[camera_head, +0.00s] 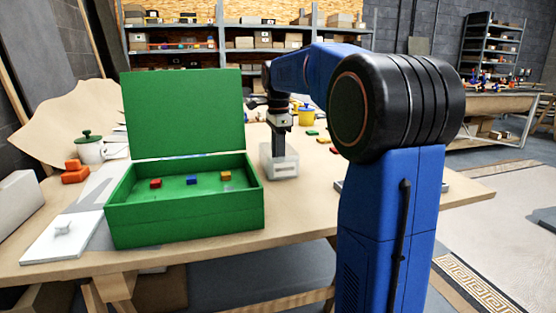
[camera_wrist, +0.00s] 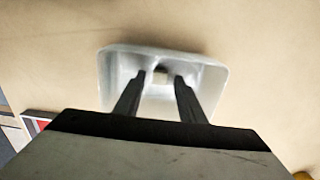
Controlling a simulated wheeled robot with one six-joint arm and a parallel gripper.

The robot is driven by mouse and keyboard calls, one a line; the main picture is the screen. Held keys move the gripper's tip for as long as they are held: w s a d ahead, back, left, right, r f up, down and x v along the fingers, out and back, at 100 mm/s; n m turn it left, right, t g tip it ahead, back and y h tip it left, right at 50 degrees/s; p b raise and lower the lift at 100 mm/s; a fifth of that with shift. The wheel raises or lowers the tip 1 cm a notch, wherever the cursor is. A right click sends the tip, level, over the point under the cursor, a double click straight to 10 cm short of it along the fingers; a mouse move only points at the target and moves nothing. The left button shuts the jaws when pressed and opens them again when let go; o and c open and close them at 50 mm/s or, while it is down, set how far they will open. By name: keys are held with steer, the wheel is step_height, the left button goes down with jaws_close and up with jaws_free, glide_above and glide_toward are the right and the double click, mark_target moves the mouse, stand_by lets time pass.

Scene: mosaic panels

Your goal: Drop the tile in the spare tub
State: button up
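The spare tub is a pale, translucent, open-topped container (camera_head: 285,168) on the table, right of the green box. In the wrist view its pale rim (camera_wrist: 215,85) surrounds my fingertips. My gripper (camera_wrist: 161,76) points down over the tub, its two dark fingers apart. In the head view, my gripper (camera_head: 279,150) is at the tub's mouth, its tips hidden by the wall. A small pale-brown patch (camera_wrist: 160,75) shows between the fingertips, with clear gaps on both sides; I cannot tell whether it is a tile or the tub's floor.
More tiles (camera_head: 323,140) lie behind the tub. A yellow pot (camera_head: 305,116), white pot (camera_head: 90,150) and orange blocks (camera_head: 75,172) stand around.

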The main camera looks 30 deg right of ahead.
step_height(320, 180, up, 12)
stand_by(0.5)
steer(key=shift+f, duration=0.15)
